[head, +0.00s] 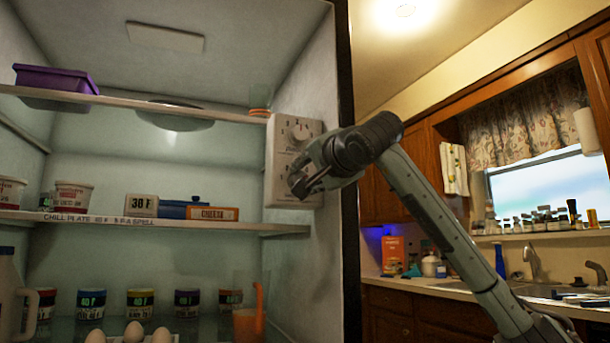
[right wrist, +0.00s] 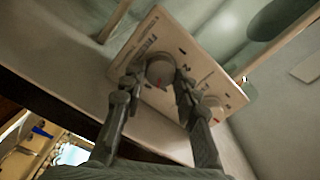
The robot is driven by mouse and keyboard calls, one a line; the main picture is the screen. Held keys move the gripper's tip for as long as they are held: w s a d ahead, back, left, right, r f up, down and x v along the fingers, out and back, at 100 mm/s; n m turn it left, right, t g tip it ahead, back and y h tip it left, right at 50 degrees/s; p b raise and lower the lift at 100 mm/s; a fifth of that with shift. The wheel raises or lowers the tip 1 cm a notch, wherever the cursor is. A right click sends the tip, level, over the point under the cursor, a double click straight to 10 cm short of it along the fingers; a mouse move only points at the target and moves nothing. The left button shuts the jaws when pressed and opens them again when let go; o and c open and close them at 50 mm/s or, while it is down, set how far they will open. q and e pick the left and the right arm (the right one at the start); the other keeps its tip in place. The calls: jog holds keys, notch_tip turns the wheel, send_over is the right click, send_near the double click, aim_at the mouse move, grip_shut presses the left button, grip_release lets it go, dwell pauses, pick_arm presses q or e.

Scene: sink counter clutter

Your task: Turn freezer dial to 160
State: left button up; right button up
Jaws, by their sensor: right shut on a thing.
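A pale control panel (head: 284,150) with two round dials is mounted on the refrigerator's right inner wall. The upper dial (head: 300,131) is uncovered in the head view. My right gripper (head: 299,184) is at the lower dial and mostly hides it there. In the right wrist view, my right gripper (right wrist: 157,80) has its fingers closed on both sides of this lower dial (right wrist: 160,67), which has a small red mark near its edge. The other dial (right wrist: 212,106) is beside the right finger. My left gripper is not in view.
Shelves left of the panel hold a purple tub (head: 55,78), an orange-and-white box (head: 213,213), several jars, eggs and an orange pitcher (head: 248,322). The refrigerator's dark front edge (head: 350,240) is close to my right arm. A sink counter stands to the right.

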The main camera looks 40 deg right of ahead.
jog(key=shift+f+m, duration=0.1)
jog(key=shift+m, duration=1.8)
jog(key=o, duration=1.2)
jog(key=shift+c, duration=0.2)
jog(key=v, duration=1.2)
